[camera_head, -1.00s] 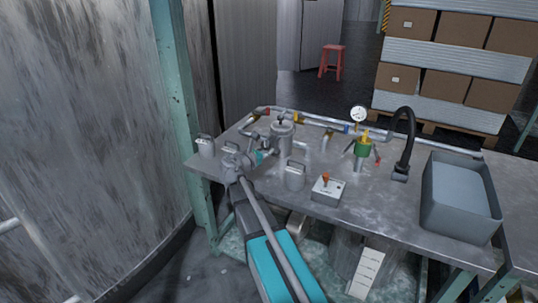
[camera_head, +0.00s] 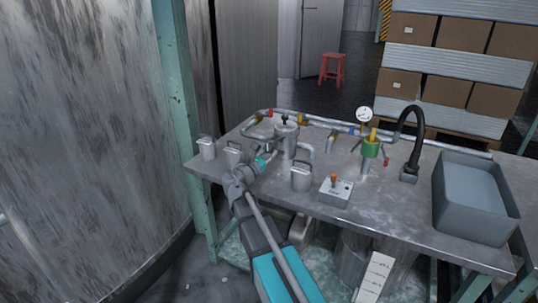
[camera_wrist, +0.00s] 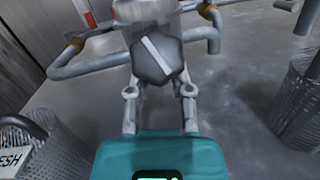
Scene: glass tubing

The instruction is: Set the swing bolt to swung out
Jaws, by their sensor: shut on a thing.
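The lidded metal housing (camera_head: 287,141) stands upright at the back left of the bench, among the pipes. My gripper (camera_head: 262,163) is at its left front side in the head view. In the wrist view its two grey fingers (camera_wrist: 159,90) stand either side of a dark, six-sided part with a pale slanting bar (camera_wrist: 155,54), which looks like the swing bolt. The fingers are shut on it; the contact itself is not clearly visible. The pale housing also shows just beyond, at the top (camera_wrist: 146,12). The bolt is too small to make out in the head view.
Handled metal canisters stand close by, one in front (camera_head: 301,179) and one at the left edge (camera_head: 207,150). A switch box (camera_head: 337,193), a green-collared fitting (camera_head: 370,150), a gauge (camera_head: 364,115) and a grey basin (camera_head: 470,220) lie to the right. Pipes run behind.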

